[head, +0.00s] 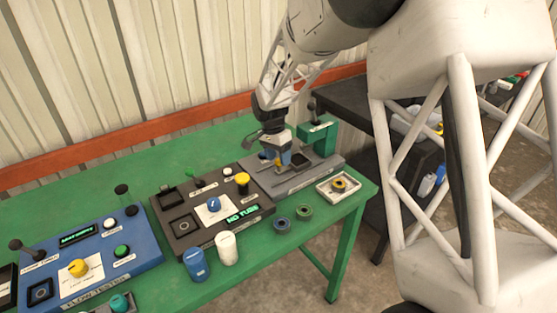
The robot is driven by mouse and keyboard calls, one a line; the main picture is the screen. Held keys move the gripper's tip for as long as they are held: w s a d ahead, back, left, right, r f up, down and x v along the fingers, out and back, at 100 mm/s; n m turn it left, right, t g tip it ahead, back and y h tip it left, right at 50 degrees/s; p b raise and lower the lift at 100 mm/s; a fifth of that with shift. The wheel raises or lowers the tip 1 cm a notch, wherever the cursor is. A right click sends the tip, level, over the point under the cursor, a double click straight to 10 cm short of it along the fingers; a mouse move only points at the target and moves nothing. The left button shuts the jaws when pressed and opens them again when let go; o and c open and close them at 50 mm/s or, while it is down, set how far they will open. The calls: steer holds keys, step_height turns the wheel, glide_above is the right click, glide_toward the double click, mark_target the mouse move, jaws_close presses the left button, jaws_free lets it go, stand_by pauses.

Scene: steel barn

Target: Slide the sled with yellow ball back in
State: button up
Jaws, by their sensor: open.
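My gripper (279,163) is low over the grey base plate (300,180) of the station with the green upright (320,138), at the right part of the table. A small yellow spot, likely the yellow ball (278,163) of the sled, shows between or right beside the fingers. The gripper is open; I cannot tell if the fingers touch the ball. A dark square part, perhaps the sled (299,160), lies just right of the fingers, toward the green upright. The gripper hides part of the sled.
A blue tester (90,255) is farther left. A white tray (338,188) holding a ring, two loose rings (304,212), a blue cup (196,264) and a white cup (227,248) stand in front.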

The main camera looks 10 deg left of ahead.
steer(key=shift+s+d+f, duration=0.1)
steer(key=shift+f, duration=0.55)
